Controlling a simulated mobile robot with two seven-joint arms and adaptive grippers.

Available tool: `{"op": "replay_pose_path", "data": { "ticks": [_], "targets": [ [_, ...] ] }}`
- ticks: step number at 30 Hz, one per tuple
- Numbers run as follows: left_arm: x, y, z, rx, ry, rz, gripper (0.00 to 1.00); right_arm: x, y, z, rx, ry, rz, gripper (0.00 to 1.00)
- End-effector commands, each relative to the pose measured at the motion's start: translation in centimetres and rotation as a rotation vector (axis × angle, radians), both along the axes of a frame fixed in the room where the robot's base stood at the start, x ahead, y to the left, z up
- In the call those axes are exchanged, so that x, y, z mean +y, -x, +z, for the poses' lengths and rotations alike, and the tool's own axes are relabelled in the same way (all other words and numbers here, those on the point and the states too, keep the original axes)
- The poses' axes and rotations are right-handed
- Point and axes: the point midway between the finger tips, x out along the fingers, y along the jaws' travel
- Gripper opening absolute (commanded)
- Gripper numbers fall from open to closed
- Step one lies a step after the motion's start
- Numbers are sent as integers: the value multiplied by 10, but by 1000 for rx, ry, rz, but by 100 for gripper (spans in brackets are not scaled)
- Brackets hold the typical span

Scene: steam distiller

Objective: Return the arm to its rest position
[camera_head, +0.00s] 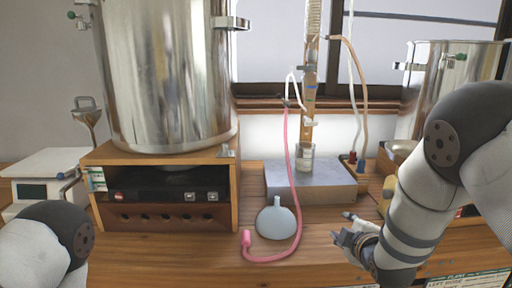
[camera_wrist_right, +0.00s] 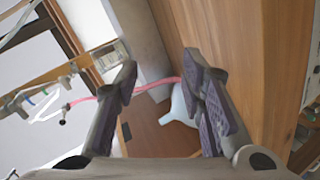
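My right arm (camera_head: 412,205) comes in from the right side of the head view and bends down over the front of the bench. Its gripper (camera_head: 341,226) is near the bench's front edge, to the right of a pale blue flask-shaped piece (camera_head: 275,222). In the right wrist view the gripper's two fingers (camera_wrist_right: 160,88) stand apart with nothing held between them. The pale blue piece (camera_wrist_right: 178,106) shows beyond them. A rounded link of my left arm (camera_head: 52,240) shows at lower left; the left gripper is out of the picture.
A large steel tank (camera_head: 165,70) stands on a wooden cabinet (camera_head: 165,218). A pink hose (camera_head: 296,190) hangs to the bench (camera_head: 205,262). A second tank (camera_head: 430,75) is behind my right arm.

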Motion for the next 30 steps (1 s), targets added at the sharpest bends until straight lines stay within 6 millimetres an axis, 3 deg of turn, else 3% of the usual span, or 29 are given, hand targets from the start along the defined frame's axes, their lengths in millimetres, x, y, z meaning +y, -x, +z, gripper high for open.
{"op": "replay_pose_path", "data": {
  "ticks": [1,5,8,9,12,15,18,22,30],
  "targets": [
    [0,1,0,1,0,0,34,-4,23,-32,83,-60,-38,37],
    [0,1,0,3,0,0,34,-12,105,-115,330,-258,-196,37],
    [0,1,0,3,0,0,34,-15,187,-169,536,-405,-369,37],
    [0,1,0,3,0,0,34,-15,223,-186,618,-457,-449,37],
    [0,1,0,3,0,0,34,-13,316,-214,809,-570,-670,37],
    [0,1,0,3,0,0,34,-10,396,-223,959,-639,-886,37],
    [0,1,0,3,0,0,34,-5,451,-220,1054,-671,-1051,37],
    [0,1,0,3,0,0,34,-3,481,-215,1102,-683,-1150,37],
    [0,1,0,3,0,0,34,-3,483,-215,1103,-685,-1159,37]
  ]
}}
